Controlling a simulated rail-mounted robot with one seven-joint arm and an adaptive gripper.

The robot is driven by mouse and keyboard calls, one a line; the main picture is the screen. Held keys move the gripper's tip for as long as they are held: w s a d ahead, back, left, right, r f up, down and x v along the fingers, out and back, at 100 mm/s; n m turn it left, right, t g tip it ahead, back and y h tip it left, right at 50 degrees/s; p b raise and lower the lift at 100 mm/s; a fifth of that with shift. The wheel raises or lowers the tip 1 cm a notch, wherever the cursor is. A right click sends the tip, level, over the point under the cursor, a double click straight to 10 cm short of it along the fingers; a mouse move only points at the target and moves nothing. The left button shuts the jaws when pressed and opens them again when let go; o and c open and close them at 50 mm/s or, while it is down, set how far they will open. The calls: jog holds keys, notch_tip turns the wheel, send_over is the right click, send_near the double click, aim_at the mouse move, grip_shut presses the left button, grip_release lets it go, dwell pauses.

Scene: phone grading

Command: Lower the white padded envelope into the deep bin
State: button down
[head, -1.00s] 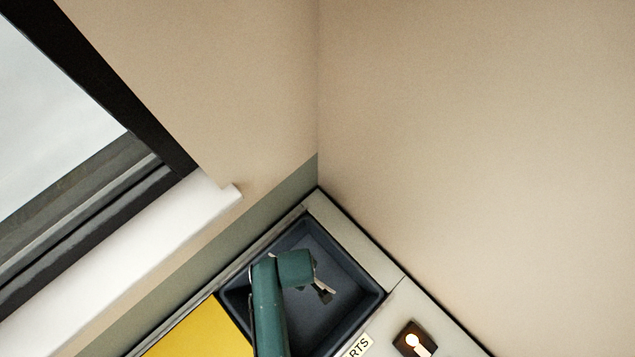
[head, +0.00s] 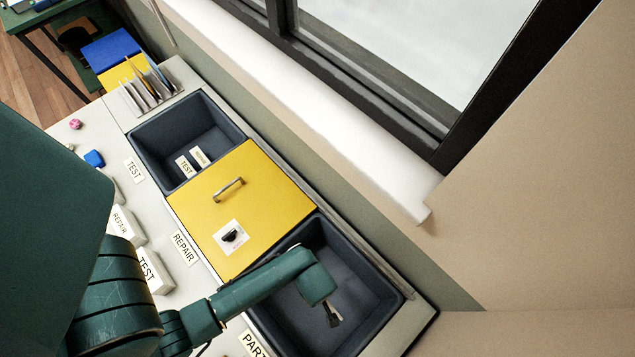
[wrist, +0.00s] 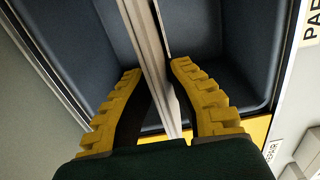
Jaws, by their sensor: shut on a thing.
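My gripper (head: 332,314) is over the open dark bin (head: 388,290) at the lower right of the head view, beside the label that starts with PART. In the wrist view, the two yellow ridged fingers (wrist: 160,85) are shut on a thin pale strip, the white padded envelope (wrist: 148,45) seen edge-on. The envelope runs up out of the top of that view. The bin's dark walls (wrist: 245,50) show on both sides of it. In the head view the envelope is too small to make out clearly. Whether it touches the bin floor cannot be told.
A yellow lid (head: 215,190) with a handle covers the middle bin. White boxes (head: 155,270) and labels lie along the near counter. A rack (head: 148,95) stands at the far end. A window ledge runs behind.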

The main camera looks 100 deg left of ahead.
notch_tip(320, 180, down, 27)
jog(key=b, duration=2.5)
jog(key=shift+r, duration=0.2)
jog(key=c, duration=1.1)
grip_release()
jog(key=shift+o, duration=0.2)
notch_tip(320, 180, up, 12)
